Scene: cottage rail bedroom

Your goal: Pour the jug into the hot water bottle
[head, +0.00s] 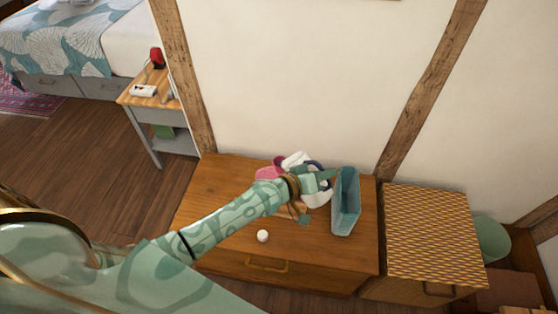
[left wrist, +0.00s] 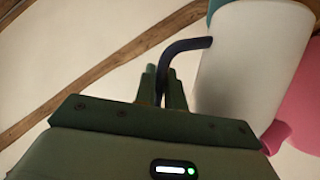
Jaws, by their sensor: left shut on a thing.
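The white jug (head: 318,198) with a dark blue handle is partly hidden behind my left gripper (head: 320,181) in the head view. In the left wrist view, the jug (left wrist: 250,65) fills the right side, and its dark handle (left wrist: 185,46) runs between the fingers of my left gripper (left wrist: 163,85). That gripper is shut on the handle. The pink hot water bottle (head: 268,173) is on the left of the jug, partly covered by my arm; pink also shows in the left wrist view (left wrist: 303,95). I cannot tell the jug's exact tilt or what is in it. My right gripper is not in view.
A wooden chest top (head: 215,200) carries these things. A teal open container (head: 345,205) stands close to the right of the jug. A small white ball (head: 262,236) lies near the front. A woven-topped cabinet (head: 425,225) adjoins on the right. The wall is behind.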

